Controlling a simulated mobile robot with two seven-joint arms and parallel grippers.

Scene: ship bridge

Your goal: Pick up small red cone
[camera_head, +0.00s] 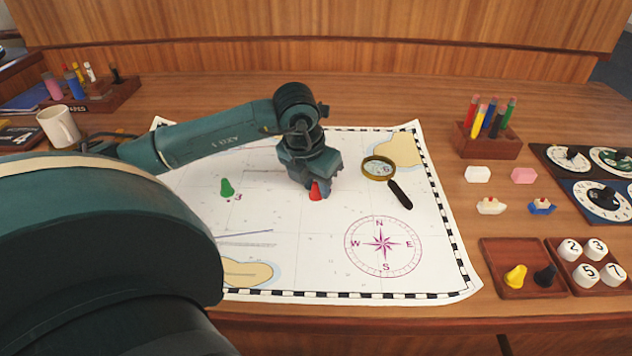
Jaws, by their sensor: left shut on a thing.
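The small red cone (316,193) stands on the white sea chart (300,262) near its middle. My left gripper (317,186) reaches down over the cone from the left and is shut on it. The fingers hide the cone's upper part. I cannot tell whether the cone's base touches the chart. My right gripper is not in view.
A green cone (227,187) stands on the chart to the left. A magnifying glass (379,168) lies to the right of my gripper. A wooden tray (498,288) at right holds a yellow cone (515,276) and a black cone (545,276). A mug (58,127) stands at far left.

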